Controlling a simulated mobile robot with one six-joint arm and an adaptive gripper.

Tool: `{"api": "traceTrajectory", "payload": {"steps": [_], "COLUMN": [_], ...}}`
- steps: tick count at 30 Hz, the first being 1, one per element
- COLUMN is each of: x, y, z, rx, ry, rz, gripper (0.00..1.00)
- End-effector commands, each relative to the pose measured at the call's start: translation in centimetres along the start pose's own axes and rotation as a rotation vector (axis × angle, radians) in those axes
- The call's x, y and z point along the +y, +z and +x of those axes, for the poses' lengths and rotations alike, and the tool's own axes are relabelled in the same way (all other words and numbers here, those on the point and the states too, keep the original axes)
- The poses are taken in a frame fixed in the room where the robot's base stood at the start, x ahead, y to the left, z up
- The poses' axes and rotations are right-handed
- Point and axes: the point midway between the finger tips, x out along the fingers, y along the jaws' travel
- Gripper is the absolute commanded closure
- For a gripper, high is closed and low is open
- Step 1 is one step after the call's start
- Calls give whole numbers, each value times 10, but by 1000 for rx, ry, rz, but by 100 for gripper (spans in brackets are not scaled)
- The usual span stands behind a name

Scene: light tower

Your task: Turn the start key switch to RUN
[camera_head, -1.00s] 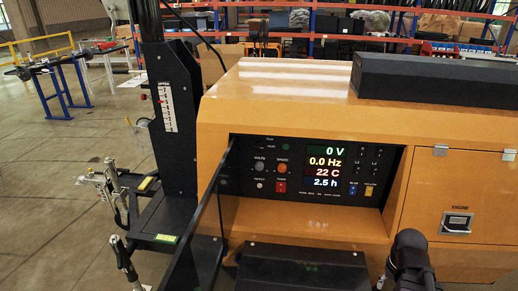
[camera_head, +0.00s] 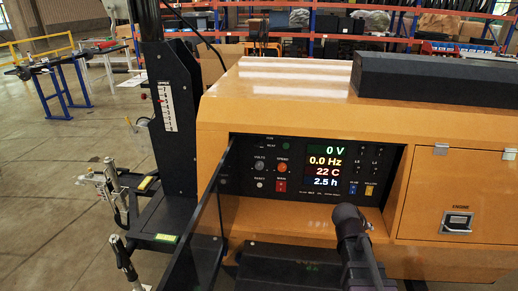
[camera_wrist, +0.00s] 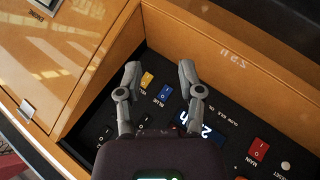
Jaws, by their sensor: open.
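The black control panel (camera_head: 320,197) is set in a recess of the orange generator. I cannot make out the start key switch or its position in either view; the lettering near the panel's upper left is too small to read surely. In the wrist view my gripper (camera_wrist: 160,72) is open and empty, its two grey fingers spread over the panel. Between and below them are a yellow switch (camera_wrist: 147,80) and a blue switch (camera_wrist: 164,94). In the head view my dark arm end is in front of the recess's lower right, fingers not distinguishable.
A dark open door panel (camera_head: 205,225) stands at the recess's left and hides part of the panel. A lit display (camera_head: 325,165), a red switch (camera_head: 281,186) and an orange knob (camera_head: 282,168) are on the panel. An orange wall bounds the recess at right.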

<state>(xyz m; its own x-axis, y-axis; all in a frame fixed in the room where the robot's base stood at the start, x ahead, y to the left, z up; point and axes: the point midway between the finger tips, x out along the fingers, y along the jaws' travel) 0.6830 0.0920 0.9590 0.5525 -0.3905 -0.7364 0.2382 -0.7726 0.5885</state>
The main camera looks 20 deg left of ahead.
Motion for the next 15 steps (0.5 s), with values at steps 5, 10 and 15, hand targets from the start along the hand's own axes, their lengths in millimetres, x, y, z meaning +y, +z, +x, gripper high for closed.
{"api": "traceTrajectory", "payload": {"steps": [5,10,15], "x": [-24,-54,-97], "y": [-68,-128,-183], "z": [-25,-60,-107], "rx": [189,375,567], "ry": [132,248,352], "rz": [-150,-297,-450], "gripper": [51,51,51]}}
